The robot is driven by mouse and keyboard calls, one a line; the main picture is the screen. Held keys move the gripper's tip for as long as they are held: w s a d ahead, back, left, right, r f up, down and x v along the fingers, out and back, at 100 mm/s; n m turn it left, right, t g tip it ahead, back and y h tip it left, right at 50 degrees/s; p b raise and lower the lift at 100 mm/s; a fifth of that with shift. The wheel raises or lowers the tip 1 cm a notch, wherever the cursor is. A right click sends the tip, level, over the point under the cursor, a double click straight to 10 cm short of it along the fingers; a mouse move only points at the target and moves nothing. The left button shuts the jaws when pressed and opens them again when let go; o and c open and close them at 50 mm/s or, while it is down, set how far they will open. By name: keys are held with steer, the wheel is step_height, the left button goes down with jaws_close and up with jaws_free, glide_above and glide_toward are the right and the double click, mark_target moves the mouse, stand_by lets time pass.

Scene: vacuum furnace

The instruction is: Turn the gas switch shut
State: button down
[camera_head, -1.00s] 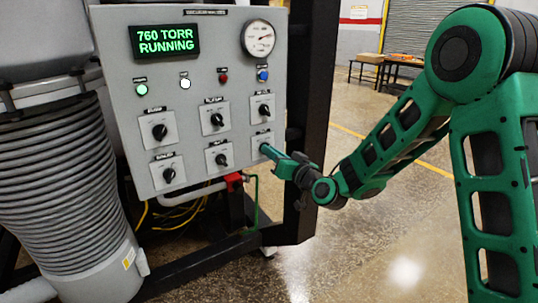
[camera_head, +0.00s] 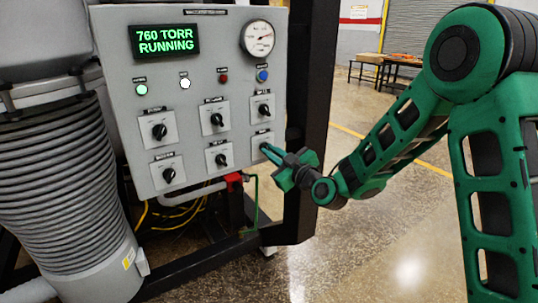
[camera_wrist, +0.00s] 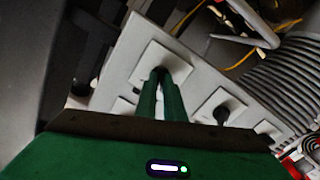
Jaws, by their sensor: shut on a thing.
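The bottom-right switch (camera_head: 256,138) sits on a pale square plate on the grey control panel. Its label is too small to read, so I cannot confirm that it is the gas switch. My gripper (camera_head: 265,148) reaches it from the right, with its green fingers shut on the knob. In the wrist view, the fingers of my gripper (camera_wrist: 161,76) meet at the middle of the switch plate (camera_wrist: 181,66). The knob is mostly hidden between them, so its angle cannot be read.
Several other black knobs, including the bottom-middle switch (camera_head: 221,159), are close by. The display (camera_head: 165,41) reads "760 TORR RUNNING". A pressure gauge (camera_head: 257,39) is above. A black frame post (camera_head: 313,120) stands right of the panel. Open floor (camera_head: 385,240) lies to the right.

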steer(key=shift+s+a+f+n, duration=0.1)
steer(key=shift+s+n, duration=0.05)
steer(key=shift+n, duration=0.45)
steer(key=c, duration=1.9)
jaws_free()
steer(key=shift+o, duration=0.2)
steer(key=v, duration=1)
steer(key=shift+s+d, duration=0.2)
steer(key=shift+d, duration=0.1)
